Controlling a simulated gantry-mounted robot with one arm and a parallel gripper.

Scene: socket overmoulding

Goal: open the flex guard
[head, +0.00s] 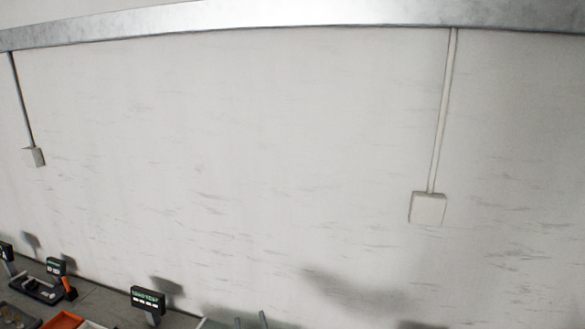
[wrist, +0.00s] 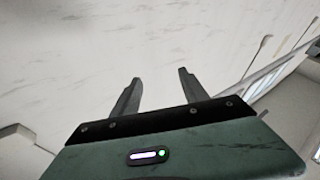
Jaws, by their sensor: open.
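My gripper (wrist: 160,84) shows in the wrist view, with its two dark fingers spread apart and nothing between them. It points toward a pale wall. The flex guard cannot be made out in either view. The head view looks mostly at the wall and does not show my gripper.
At the lower left of the head view is a bench edge with an orange tray (head: 64,320), a small display with green digits (head: 148,299) and a dark tray (head: 36,290). A white wall box (head: 427,208) hangs at right. A metal beam (head: 290,14) crosses the top.

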